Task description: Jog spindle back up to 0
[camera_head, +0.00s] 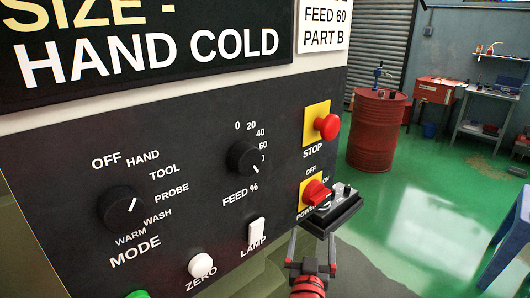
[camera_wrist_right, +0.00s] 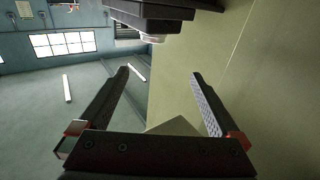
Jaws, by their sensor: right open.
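A small black control box (camera_head: 336,212) juts out from the right edge of the dark panel, below the red power switch (camera_head: 316,192). Its top carries a small black knob and light grey parts, too small to read. No spindle or position readout is clearly identifiable. My right gripper (camera_head: 313,238) is just below the box, fingers pointing up, open and empty. In the right wrist view its two fingers (camera_wrist_right: 161,78) are spread, with nothing between them. The underside of a black box (camera_wrist_right: 165,18) shows above and beyond the fingertips, apart from them. My left gripper is not in view.
The panel (camera_head: 70,180) carries a mode knob (camera_head: 122,208), a feed knob (camera_head: 244,158), a red stop button (camera_head: 327,126), a lamp switch (camera_head: 256,231) and a white zero button (camera_head: 202,265). A red drum (camera_head: 375,135) stands behind on open green floor (camera_head: 420,200).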

